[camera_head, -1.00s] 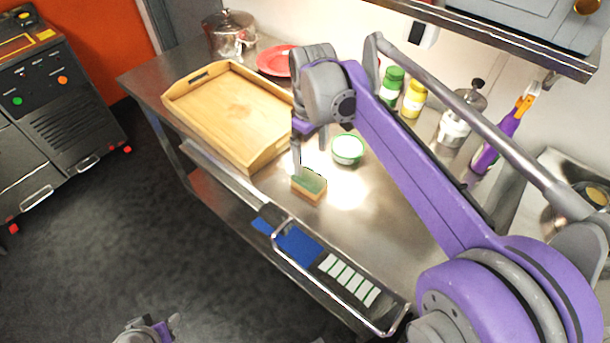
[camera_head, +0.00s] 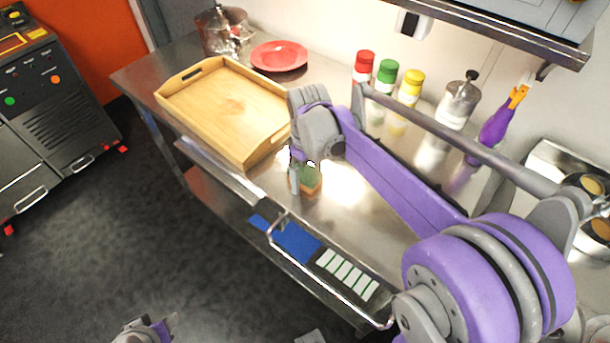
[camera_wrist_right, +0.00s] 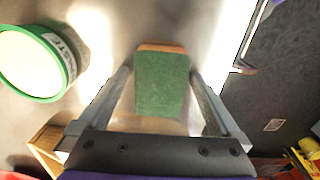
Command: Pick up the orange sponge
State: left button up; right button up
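The orange sponge (camera_head: 312,187), with a green top, lies on the steel counter near its front edge. My right gripper (camera_head: 304,178) is lowered over it, partly covering it in the head view. In the right wrist view the sponge (camera_wrist_right: 162,85) sits between the two fingers of my right gripper (camera_wrist_right: 160,74), with narrow gaps at both sides. The gripper is open around it. Part of my left gripper (camera_head: 145,331) shows at the bottom edge of the head view; its fingers are unclear.
A wooden tray (camera_head: 180,96) lies left of the sponge, a red plate (camera_head: 279,55) behind. A white bowl with a green rim (camera_wrist_right: 70,62) stands close by in the wrist view. Bottles (camera_head: 386,72) line the back. A rail (camera_head: 330,290) runs along the front.

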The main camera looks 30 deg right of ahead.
aim_at(307, 174)
jog(key=c, duration=1.2)
jog(key=shift+r, duration=0.1)
notch_tip(307, 174, up, 10)
jog(key=shift+f+p, duration=0.1)
jog(key=shift+p, duration=0.3)
